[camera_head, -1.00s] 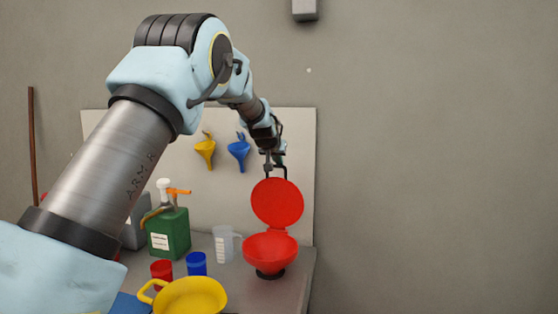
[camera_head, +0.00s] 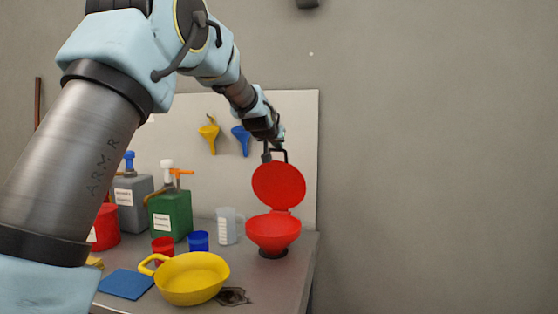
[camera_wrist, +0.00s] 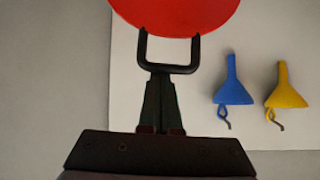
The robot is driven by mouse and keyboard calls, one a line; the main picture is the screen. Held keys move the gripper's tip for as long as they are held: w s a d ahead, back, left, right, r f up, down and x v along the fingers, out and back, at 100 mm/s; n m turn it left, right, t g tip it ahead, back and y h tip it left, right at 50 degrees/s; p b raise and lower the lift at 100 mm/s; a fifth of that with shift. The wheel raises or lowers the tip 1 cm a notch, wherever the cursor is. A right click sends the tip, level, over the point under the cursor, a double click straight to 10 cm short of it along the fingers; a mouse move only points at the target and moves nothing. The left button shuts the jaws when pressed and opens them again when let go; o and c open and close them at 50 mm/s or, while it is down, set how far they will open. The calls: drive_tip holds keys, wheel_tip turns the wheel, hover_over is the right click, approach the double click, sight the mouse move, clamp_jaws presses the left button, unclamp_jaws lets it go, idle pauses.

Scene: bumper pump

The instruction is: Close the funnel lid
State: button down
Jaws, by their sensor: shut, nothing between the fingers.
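The red funnel (camera_head: 273,232) stands on the bench near its right end. Its round red lid (camera_head: 278,186) is open, standing nearly upright above the back of the bowl on its hinge. A black loop handle (camera_wrist: 196,50) sticks out from the lid's edge; the lid (camera_wrist: 180,12) shows at the top of the wrist view. My gripper (camera_wrist: 160,76) is shut and empty, its fingertips overlapping the handle's outer bar in that view. Whether they touch it I cannot tell. In the head view my gripper (camera_head: 267,155) is small, at the lid's top edge beside the handle.
A yellow pan-like funnel (camera_head: 190,278), red cup (camera_head: 163,248), blue cup (camera_head: 198,241), clear jug (camera_head: 228,227) and green can (camera_head: 169,217) stand left of the funnel. Yellow (camera_wrist: 285,90) and blue (camera_wrist: 232,85) funnels hang on the back panel. Right of the bench is free.

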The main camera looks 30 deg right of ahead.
drive_tip(key=s+a+f+t+h+b, duration=0.3)
drive_tip(key=s+a+f+b, duration=0.3)
drive_tip(key=b, duration=1.7)
drive_tip(key=s+a+f+t+h+b, duration=0.4)
drive_tip(key=f+b, duration=0.8)
drive_tip(key=b, duration=1.2)
drive_tip(key=s+a, duration=0.2)
drive_tip(key=s, duration=0.1)
drive_tip(key=shift+f+t+b, duration=0.2)
drive_tip(key=shift+t+b, duration=0.1)
drive_tip(key=shift+a, duration=0.1)
drive_tip(key=s+a+f+p, duration=0.1)
drive_tip(key=s+a+p, duration=0.4)
drive_tip(key=s+a, duration=0.5)
drive_tip(key=shift+s+f+p, duration=0.2)
drive_tip(key=shift+s+p, duration=0.15)
